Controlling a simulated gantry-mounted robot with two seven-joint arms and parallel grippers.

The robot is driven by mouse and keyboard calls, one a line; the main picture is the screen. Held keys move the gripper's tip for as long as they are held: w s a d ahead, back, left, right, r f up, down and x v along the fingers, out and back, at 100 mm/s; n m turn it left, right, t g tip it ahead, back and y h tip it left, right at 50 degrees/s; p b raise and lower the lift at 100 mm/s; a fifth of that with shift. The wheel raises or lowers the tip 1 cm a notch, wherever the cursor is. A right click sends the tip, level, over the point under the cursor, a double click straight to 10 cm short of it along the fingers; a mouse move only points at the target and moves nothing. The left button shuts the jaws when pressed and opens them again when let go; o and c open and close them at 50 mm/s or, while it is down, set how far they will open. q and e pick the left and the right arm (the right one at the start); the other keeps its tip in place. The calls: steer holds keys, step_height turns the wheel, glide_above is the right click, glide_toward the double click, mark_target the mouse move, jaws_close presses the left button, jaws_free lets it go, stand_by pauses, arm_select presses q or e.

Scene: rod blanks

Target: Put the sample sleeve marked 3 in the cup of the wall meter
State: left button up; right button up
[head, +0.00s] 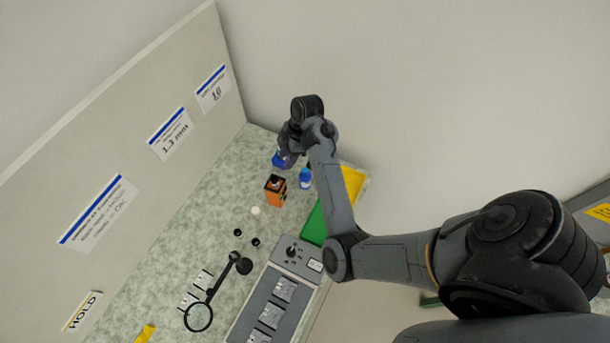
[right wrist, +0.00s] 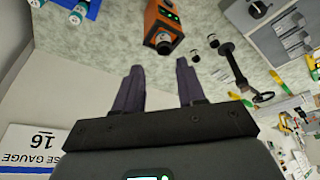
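I cannot make out a sample sleeve marked 3 in either view; no number on a small part is readable. Two small dark cylinders stand on the bench (head: 185,235) in the head view, one (head: 238,232) a little left of the other (head: 256,242). They also show in the right wrist view (right wrist: 213,41). An orange box (head: 276,190) with a dark top stands behind them; in the right wrist view (right wrist: 165,25) it shows small green lights. I cannot tell a wall meter or its cup. My right gripper (right wrist: 160,70) is open and empty, near the wall. My left gripper is out of view.
A blue bottle (head: 305,179) stands beside the orange box. A magnifier on a stand (head: 198,316) and a grey panel with metal plates (head: 270,315) lie nearer. A green tray (head: 314,226) and yellow tray (head: 352,181) are at right. Signs (head: 169,133) hang on the partition.

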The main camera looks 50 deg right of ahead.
steer(key=s+a+m+h, duration=0.2)
steer(key=s+m+h, duration=0.25)
steer(key=s, duration=0.45)
steer(key=s+a+r+m+t+y, duration=0.1)
steer(key=s+a+m, duration=0.3)
steer(key=s+a, duration=0.9)
steer(key=shift+a+y, duration=0.35)
steer(key=shift+a, duration=0.6)
steer(key=shift+s+r+m, duration=0.1)
steer(key=shift+m, duration=0.15)
